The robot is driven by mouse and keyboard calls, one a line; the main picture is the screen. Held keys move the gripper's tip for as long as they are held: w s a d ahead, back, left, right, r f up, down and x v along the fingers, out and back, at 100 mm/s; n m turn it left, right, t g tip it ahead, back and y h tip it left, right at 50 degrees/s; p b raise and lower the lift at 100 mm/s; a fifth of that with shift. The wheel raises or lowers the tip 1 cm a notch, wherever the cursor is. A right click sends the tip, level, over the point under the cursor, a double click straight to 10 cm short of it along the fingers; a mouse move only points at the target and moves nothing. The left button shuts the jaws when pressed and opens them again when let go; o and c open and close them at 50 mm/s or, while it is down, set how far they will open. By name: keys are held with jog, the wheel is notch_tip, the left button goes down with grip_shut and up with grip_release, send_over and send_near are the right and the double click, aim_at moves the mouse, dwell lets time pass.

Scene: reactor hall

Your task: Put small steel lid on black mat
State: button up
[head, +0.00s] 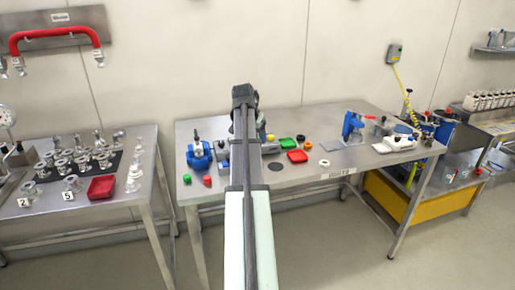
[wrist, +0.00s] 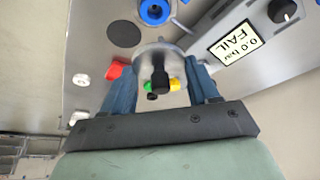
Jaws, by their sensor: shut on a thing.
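The small steel lid (wrist: 150,47) shows in the wrist view as a round grey disc with a black knob. My gripper (wrist: 162,72) has its blue fingers on either side of it and is shut on it. The black mat (wrist: 124,34) is a dark flat disc on the steel table, just up and left of the lid in the picture. The mat also shows in the head view (head: 276,166), bare, right of my arm. In the head view my arm hides the gripper's fingers and the lid.
A blue device (head: 199,155) stands left of my arm.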

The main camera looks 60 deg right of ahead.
jog(key=m, duration=0.1)
send_over(278, 165)
jog(key=a, duration=0.2)
jog(key=f, duration=0.1)
jog(key=shift+n, duration=0.5)
jog(key=shift+d+f, duration=0.15)
jog(key=shift+f, duration=4.95)
jog(key=o, duration=1.1)
jog(key=shift+f, duration=0.1)
jog(key=shift+o, duration=0.2)
jog(key=v, duration=1.2)
jog(key=shift+o, duration=0.2)
